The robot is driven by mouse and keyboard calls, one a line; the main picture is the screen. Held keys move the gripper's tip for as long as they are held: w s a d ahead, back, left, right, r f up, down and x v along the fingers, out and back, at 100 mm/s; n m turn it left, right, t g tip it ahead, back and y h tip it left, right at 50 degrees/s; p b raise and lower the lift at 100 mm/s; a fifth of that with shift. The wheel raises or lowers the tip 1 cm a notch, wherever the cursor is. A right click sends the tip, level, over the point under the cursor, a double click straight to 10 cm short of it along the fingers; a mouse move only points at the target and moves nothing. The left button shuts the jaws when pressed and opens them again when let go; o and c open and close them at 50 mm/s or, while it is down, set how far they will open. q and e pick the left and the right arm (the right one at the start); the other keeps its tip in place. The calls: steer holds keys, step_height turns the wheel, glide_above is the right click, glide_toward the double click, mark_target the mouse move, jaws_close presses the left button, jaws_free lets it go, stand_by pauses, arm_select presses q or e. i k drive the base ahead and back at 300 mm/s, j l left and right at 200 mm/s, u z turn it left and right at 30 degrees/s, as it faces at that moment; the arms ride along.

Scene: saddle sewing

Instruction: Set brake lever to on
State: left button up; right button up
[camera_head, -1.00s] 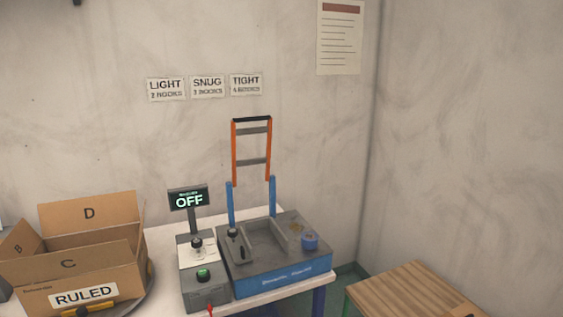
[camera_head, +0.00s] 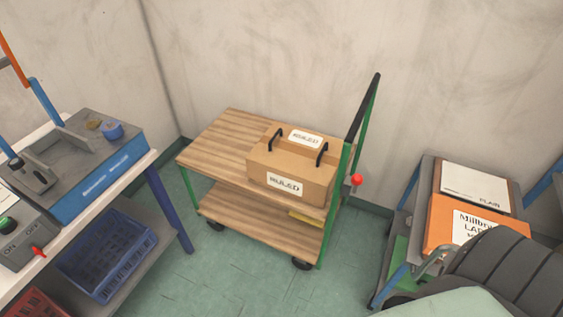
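A wooden-decked cart (camera_head: 215,145) with green posts, a lower shelf and dark wheels stands in the corner. A red ball-shaped knob (camera_head: 356,180) sits on a short mount at the cart's right side, below the black push handle (camera_head: 362,105); it may be the brake lever, but its setting cannot be read. Neither of my grippers shows.
A cardboard box labelled RULED (camera_head: 285,182) with two black handles sits on the cart's top deck. A workbench with a grey-blue machine (camera_head: 100,180) and a blue crate (camera_head: 105,255) is at left. A rack with orange and white packs (camera_head: 470,215) is at right. Green floor (camera_head: 240,275) is clear in front.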

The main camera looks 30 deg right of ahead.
mark_target(357, 178)
steer(key=z, duration=0.85)
